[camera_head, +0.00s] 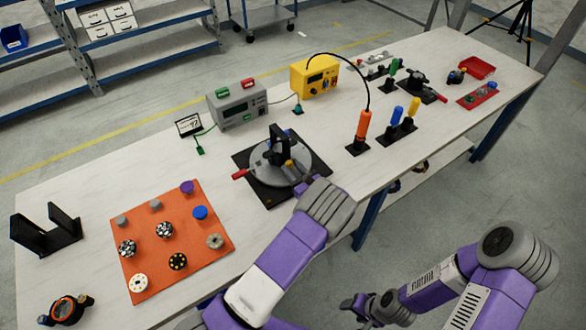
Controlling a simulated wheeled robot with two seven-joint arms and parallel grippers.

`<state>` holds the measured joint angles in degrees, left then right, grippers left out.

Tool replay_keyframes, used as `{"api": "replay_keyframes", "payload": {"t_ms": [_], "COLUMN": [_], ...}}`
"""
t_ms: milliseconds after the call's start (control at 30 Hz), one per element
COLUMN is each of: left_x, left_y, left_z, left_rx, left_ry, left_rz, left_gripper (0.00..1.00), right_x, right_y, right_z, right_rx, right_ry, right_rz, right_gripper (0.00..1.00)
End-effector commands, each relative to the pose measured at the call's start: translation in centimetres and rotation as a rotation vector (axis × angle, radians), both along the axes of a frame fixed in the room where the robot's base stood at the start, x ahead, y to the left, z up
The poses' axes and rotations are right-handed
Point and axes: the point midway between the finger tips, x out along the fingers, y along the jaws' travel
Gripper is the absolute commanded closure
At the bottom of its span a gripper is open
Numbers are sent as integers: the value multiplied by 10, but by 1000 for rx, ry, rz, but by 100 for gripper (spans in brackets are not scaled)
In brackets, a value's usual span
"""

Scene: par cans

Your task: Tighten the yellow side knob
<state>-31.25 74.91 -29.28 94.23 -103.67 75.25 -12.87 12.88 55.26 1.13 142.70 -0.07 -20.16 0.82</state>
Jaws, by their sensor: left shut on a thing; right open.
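The yellow side knob (289,164) is on the side of a black par can fixture (279,143), which stands on a round grey plate (262,160) over a black base. My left gripper (302,183) reaches in from the lower right and is shut at the yellow knob. Its fingertips are small and partly hidden by my wrist, so the exact hold on the knob is hard to see. My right gripper (352,304) is open and empty, low beyond the table's front edge, away from the fixture.
A red handle (239,174) sticks out left of the fixture. An orange mat (200,245) with several knobs lies to the left. An orange-handled tool (363,124) stands right of the fixture. Grey (237,107) and yellow (314,76) boxes stand behind. Bare table separates mat and fixture.

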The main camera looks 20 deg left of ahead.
Motion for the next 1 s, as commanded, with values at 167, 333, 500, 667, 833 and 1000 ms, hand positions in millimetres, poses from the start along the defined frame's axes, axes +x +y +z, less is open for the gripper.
{"api": "replay_keyframes", "payload": {"t_ms": [167,333,500,667,833,1000], "left_x": [0,0,1,1,1,1], "left_y": [0,-1,-1,-1,-1,-1], "left_z": [1,2,1,0,-1,-1], "left_rx": [31,147,254,303,308,306], "left_ry": [38,185,324,388,394,394], "left_rz": [0,-2,-1,-1,0,0], "left_gripper": [98,98,98,98,98,63], "right_x": [0,0,0,0,0,0], "right_y": [0,0,0,0,0,0], "right_z": [4,14,21,23,23,23], "right_rx": [0,0,0,0,0,0], "right_ry": [0,0,0,0,0,0], "right_rz": [0,0,0,0,0,0], "right_gripper": [41,41,41,41,41,41]}}
